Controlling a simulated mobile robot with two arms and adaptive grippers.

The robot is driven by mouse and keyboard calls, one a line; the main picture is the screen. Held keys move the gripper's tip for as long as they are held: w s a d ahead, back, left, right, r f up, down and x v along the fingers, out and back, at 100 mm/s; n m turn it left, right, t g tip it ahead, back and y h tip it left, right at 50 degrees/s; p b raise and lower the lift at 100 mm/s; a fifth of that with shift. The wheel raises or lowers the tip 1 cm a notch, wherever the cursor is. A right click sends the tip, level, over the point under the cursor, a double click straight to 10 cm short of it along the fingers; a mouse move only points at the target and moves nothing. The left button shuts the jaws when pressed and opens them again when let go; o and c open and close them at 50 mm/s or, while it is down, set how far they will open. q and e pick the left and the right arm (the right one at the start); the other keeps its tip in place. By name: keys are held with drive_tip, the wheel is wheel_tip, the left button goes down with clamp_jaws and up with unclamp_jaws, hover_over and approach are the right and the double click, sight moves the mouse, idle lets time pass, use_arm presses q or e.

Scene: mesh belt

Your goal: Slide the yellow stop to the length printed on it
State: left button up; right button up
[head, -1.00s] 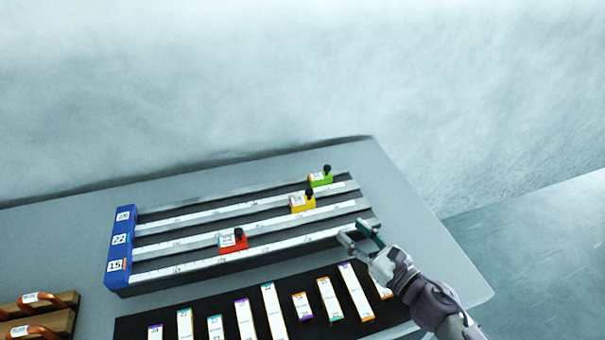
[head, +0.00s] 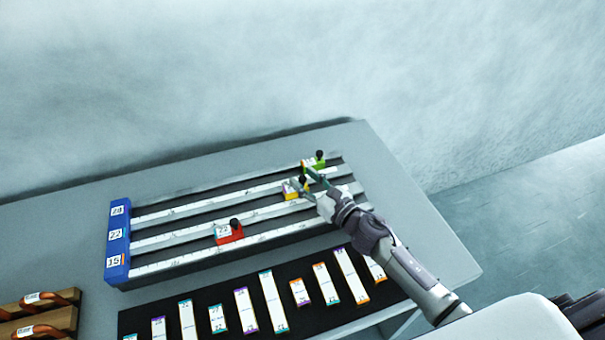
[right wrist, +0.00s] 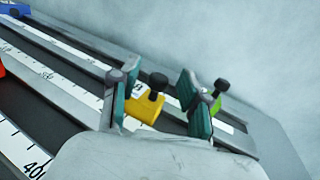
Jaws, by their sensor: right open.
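The yellow stop (head: 289,192) with its black knob sits on the middle rail of the ruled fixture (head: 190,237), near the right end. It also shows in the right wrist view (right wrist: 144,108), where its white label is partly hidden and its number is not legible. My right gripper (head: 308,180) is open at the stop. In the right wrist view its two teal-padded fingers (right wrist: 160,103) stand apart with the yellow stop between them, closer to the left finger. I cannot tell whether either finger touches it. My left gripper is not in view.
The green stop (head: 309,165) is on the rear rail, just beyond my right finger. The red stop (head: 228,233) sits on the front rail. A blue end block (head: 118,240) closes the rails at left. A black mat (head: 180,309) with several labelled strips lies in front.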

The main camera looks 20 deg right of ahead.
drive_tip(key=shift+w+a, duration=0.3)
drive_tip(key=shift+w, duration=0.3)
clamp_jaws()
